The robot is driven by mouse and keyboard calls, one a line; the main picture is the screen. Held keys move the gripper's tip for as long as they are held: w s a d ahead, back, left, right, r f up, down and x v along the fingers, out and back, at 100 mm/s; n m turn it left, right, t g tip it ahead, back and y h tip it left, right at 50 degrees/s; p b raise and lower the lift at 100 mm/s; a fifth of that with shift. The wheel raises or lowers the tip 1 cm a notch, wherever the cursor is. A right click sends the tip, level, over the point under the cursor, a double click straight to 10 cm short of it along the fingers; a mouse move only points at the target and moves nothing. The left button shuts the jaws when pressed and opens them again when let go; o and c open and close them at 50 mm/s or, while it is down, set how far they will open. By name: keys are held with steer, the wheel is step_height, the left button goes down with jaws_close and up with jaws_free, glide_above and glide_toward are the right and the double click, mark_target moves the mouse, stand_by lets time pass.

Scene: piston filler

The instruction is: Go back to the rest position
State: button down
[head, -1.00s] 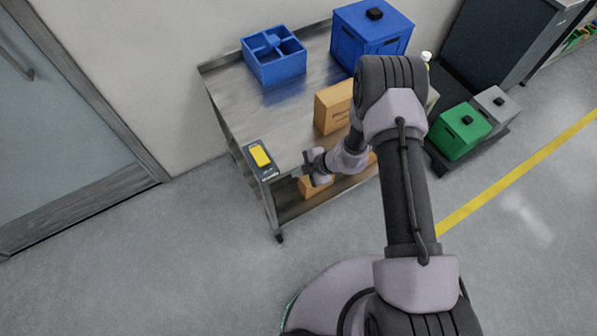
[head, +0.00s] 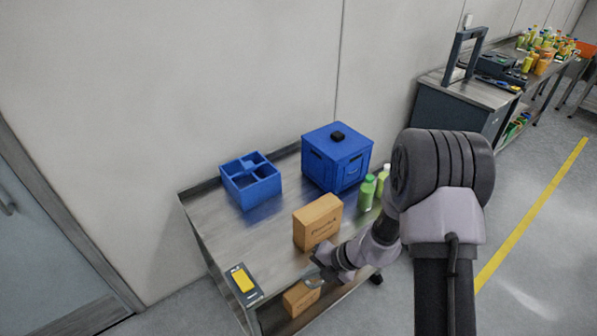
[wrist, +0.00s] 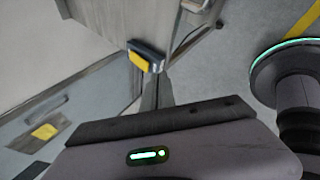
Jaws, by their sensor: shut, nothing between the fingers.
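My gripper (head: 314,281) is shut and empty. In the head view it hangs at the front edge of the steel trolley (head: 222,255), to the right of a yellow-and-dark device (head: 243,280) on the trolley's corner. My arm comes in from the lower right. In the wrist view the shut fingers (wrist: 157,92) point towards the trolley, with the yellow-and-dark device (wrist: 143,58) just beyond their tips in the picture. I cannot tell the gap in depth.
The trolley carries a blue divided tray (head: 252,194), a blue lidded box (head: 338,160), a cardboard box (head: 317,222) and green bottles (head: 366,193). Another carton (head: 301,298) sits on its lower shelf. A workbench (head: 470,95) stands at the back right. Floor is clear along the yellow line (head: 530,215).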

steer(key=s+r+n+b, duration=0.1)
steer(key=s+r+n, duration=0.2)
steer(key=r+n, duration=0.3)
steer(key=s+r+n+h+b, duration=0.1)
steer(key=s+r+n, duration=0.1)
steer(key=r+n, duration=0.5)
steer(key=s+r+n+b, duration=0.1)
steer(key=s+r+n, duration=0.2)
steer(key=r+n, duration=0.3)
steer(key=s+d+r+n+t+h+b, duration=0.1)
steer(key=s+d+r+n+t+h, duration=0.1)
steer(key=s+n, duration=0.4)
steer(key=s+d+r+n+t+h+b, duration=0.1)
steer(key=s+d+r+n, duration=0.3)
steer(key=n, duration=0.7)
steer(key=s+d+h+b, duration=0.1)
steer(key=s, duration=0.1)
steer(key=shift+s+d+t+h, duration=0.15)
steer(key=shift+s+t+h, duration=0.15)
steer(key=shift+t, duration=0.1)
steer(key=shift+n, duration=0.3)
